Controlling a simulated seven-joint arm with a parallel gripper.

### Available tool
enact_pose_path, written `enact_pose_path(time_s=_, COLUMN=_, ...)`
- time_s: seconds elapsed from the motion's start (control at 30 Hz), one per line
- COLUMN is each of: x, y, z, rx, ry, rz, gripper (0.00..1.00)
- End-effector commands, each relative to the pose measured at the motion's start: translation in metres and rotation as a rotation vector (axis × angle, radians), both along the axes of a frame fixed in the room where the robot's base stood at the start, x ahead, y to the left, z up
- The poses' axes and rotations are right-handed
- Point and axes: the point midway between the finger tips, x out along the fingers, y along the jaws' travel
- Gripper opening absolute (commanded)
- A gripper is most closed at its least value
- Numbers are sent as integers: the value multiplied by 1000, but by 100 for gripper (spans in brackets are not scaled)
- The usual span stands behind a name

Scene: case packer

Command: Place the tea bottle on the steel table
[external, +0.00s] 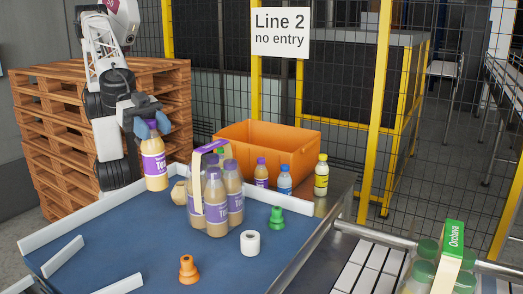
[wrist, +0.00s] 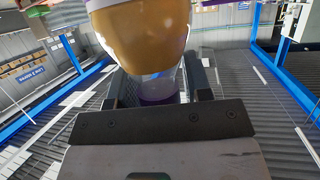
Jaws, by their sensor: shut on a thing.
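The tea bottle (external: 154,168) has a purple cap, a purple label and tan contents. My gripper (external: 147,115) is shut on its cap end from above, and the bottle hangs nearly upright over the back left of the blue surface. In the wrist view the bottle (wrist: 140,35) fills the upper middle, with its purple cap between the fingers of my gripper (wrist: 162,88). The steel table (external: 338,186) lies at the back right, beyond the blue surface, and holds an orange crate and small bottles.
A pack of purple-labelled bottles (external: 215,210) stands on the blue surface (external: 130,235), close right of the held bottle. A green cone piece (external: 277,218), white roll (external: 250,243) and orange piece (external: 188,270) are there too. The orange crate (external: 290,145) and yellow bottle (external: 321,178) occupy the steel table.

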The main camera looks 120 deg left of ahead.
Motion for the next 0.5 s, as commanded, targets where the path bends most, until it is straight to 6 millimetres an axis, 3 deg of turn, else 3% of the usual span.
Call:
enact_pose_path(time_s=0.27, x=0, y=0, z=29, rx=-3, ry=-2, rz=0, gripper=0)
enact_pose_path(time_s=0.5, x=0, y=0, z=70, rx=-3, ry=-2, rz=1, gripper=0)
